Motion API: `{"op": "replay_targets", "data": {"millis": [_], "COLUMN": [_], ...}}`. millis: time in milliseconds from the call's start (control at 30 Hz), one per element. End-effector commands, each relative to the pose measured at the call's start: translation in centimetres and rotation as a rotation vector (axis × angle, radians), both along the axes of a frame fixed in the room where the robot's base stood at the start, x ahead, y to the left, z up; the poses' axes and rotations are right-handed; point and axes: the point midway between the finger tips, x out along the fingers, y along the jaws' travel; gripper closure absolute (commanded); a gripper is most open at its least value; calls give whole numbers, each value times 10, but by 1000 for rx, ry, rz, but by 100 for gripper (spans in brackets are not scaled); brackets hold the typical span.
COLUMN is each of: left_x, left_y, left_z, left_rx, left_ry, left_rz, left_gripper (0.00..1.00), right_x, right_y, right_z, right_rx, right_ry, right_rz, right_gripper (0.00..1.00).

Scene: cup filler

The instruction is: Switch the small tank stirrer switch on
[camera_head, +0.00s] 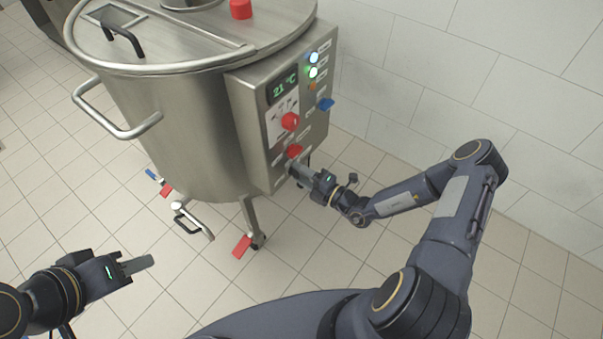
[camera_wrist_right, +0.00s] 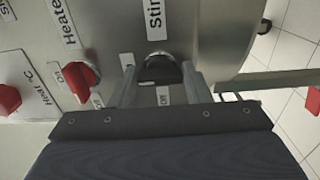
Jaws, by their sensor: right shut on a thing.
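The small tank (camera_head: 170,120) is a steel vessel with a control box (camera_head: 245,130) on its right side. In the right wrist view, a black knob (camera_wrist_right: 160,69) sits below a label whose visible part reads "Stir". My right gripper (camera_wrist_right: 160,88) has its two fingers around this knob, one on each side, and is shut on it. In the head view my right gripper (camera_head: 294,169) reaches the lower part of the box and hides the knob. The knob's pointing direction is unclear. My left gripper (camera_head: 142,264) is away from the tank over the floor; its finger opening is unclear.
A red heater knob (camera_wrist_right: 82,80) is close beside my right gripper's left finger, with another red knob (camera_wrist_right: 9,100) further left. The box carries a green temperature display (camera_head: 283,87) and a blue knob (camera_head: 326,104). A tiled wall (camera_head: 470,70) stands behind.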

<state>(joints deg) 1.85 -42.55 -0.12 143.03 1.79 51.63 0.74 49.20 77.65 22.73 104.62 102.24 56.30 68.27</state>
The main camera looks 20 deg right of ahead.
Motion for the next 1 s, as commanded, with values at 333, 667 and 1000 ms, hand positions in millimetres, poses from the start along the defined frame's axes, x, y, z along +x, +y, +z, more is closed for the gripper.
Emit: {"op": "replay_targets", "data": {"millis": [333, 667, 1000], "left_x": [0, 0, 0], "left_y": [0, 0, 0], "left_z": [0, 0, 1], "left_rx": [0, 0, 0], "left_ry": [0, 0, 0], "left_rz": [0, 0, 0], "left_gripper": [64, 64, 64], "right_x": [0, 0, -6], "right_y": [-1, 0, -5], "right_z": [-1, -1, 0], "right_rx": [11, 10, 9], "right_ry": [12, 10, 10], "right_rz": [-1, -1, -2], "right_gripper": [79, 35, 35]}}
